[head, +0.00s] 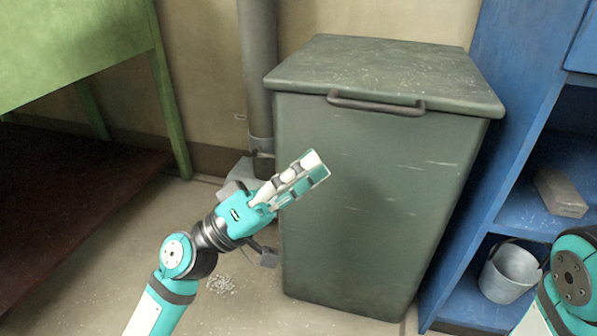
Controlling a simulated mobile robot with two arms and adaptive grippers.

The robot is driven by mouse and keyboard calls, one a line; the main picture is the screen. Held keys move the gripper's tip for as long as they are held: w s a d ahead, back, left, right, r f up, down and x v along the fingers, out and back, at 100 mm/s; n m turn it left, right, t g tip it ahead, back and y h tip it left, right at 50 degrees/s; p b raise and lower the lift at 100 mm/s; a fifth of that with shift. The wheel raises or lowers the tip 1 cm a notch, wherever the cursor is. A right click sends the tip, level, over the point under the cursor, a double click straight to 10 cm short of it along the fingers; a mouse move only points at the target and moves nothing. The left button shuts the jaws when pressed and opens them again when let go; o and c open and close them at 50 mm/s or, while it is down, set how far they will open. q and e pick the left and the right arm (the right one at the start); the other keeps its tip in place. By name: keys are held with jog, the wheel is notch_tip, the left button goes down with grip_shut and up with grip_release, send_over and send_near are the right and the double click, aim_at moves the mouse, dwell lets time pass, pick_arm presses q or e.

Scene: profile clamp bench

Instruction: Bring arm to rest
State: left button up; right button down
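My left arm comes in from the lower left, bent at the elbow. Its gripper (314,170) points up and to the right, in front of the left part of the green bin's front face. The fingers lie close together in this view and partly cover each other, so I cannot tell whether they are open or shut. I see no object held between them. Part of my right arm (570,278) shows at the lower right edge. Its gripper is outside the picture.
A dark green lidded bin (372,200) with a front handle stands in the middle. A blue shelf (520,135) at right holds a metal bucket (509,272) and a grey block (560,193). A green bench (75,45) stands at left. A grey pipe (258,70) runs down the wall.

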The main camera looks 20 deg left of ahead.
pick_arm(q)
jog(key=shift+s+a+f, duration=0.25)
jog(key=shift+s+a, duration=0.05)
jog(key=shift+a, duration=0.1)
